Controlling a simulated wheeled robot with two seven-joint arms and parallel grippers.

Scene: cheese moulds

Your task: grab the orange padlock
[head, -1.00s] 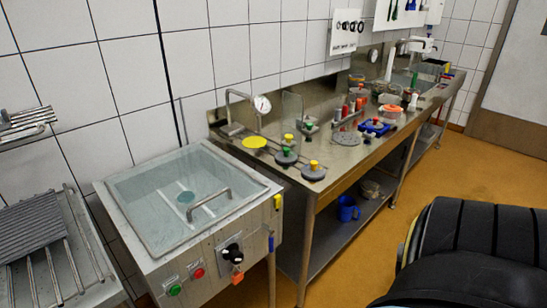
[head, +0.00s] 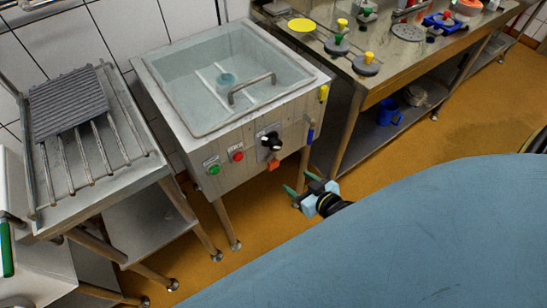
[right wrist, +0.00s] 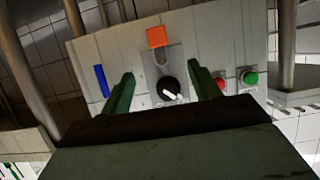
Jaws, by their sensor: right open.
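The orange padlock (head: 273,165) hangs below the black knob on the front panel of the steel vat (head: 235,130). In the right wrist view the padlock (right wrist: 157,37) shows above the black knob (right wrist: 170,89), with its grey shackle toward the knob. My right gripper (head: 299,184) is open and empty, in front of the panel and a little below and right of the padlock. In the wrist view its two green fingers (right wrist: 161,78) stand either side of the knob, with the padlock beyond their tips. My left gripper is not in view.
The panel also carries a green button (head: 213,169), a red button (head: 237,155) and a blue handle (head: 310,132). A rack table (head: 110,180) stands left of the vat. A steel workbench (head: 400,75) stands right. Orange floor lies open in front.

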